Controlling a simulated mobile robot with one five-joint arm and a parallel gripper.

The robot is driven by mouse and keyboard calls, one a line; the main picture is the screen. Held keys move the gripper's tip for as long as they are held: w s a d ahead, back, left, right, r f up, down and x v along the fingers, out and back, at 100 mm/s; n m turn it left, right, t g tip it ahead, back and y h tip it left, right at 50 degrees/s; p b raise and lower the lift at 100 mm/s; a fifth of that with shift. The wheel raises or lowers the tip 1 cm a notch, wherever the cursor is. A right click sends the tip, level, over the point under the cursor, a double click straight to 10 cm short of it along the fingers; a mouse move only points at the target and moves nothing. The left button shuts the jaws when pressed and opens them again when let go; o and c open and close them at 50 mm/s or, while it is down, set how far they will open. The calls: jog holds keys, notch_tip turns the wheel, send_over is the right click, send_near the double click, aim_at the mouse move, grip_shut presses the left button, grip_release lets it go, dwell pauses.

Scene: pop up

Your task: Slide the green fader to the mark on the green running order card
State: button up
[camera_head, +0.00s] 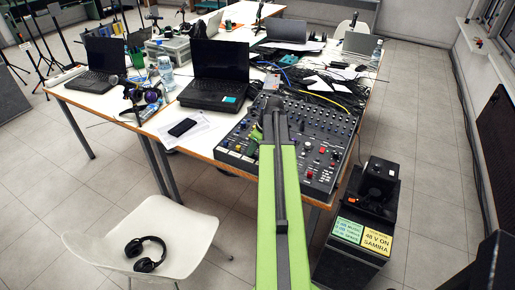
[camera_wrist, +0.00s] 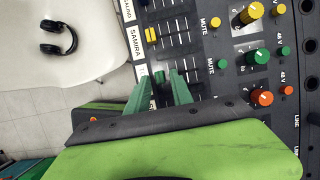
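The audio mixer (camera_head: 318,168) lies at the front of the table in the head view; its fader strip (camera_wrist: 178,32) fills the upper middle of the wrist view. A small green fader cap (camera_wrist: 159,77) sits low in its slot there, beside a yellow fader cap (camera_wrist: 150,35) further up. My gripper (camera_wrist: 160,88) has its two green fingers apart, one on each side of the green cap, with gaps showing. Contact cannot be told. The green card (camera_head: 348,230) with small dark lines of text lies on a black case at lower right in the head view; its text is too small to read.
A yellow card (camera_head: 377,239) reading "48 V ON SAMIRA" lies beside the green one. Green (camera_wrist: 262,55), yellow and orange knobs stand right of the faders. A laptop (camera_head: 219,73), phone (camera_head: 182,127) and cables crowd the table. A white chair (camera_head: 165,232) holds headphones (camera_head: 145,254).

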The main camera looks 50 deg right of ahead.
aim_at(258, 149)
jog(key=shift+b+x, duration=0.55)
jog(key=shift+x, duration=0.65)
jog(key=shift+s+r+p, duration=0.15)
jog(key=shift+r+p, duration=0.25)
jog(key=shift+r, duration=0.05)
jog(key=shift+c, duration=0.9)
grip_shut()
jog(key=shift+d, duration=0.1)
jog(key=shift+w+d, duration=0.2)
jog(key=shift+d, duration=0.5)
jog(key=shift+w+d, duration=0.25)
jog(key=shift+d, duration=0.45)
jog(key=shift+w+d, duration=0.2)
jog(key=shift+d, duration=0.5)
jog(key=shift+o, duration=2)
grip_release()
jog(key=shift+s, duration=0.1)
jog(key=shift+r, duration=0.1)
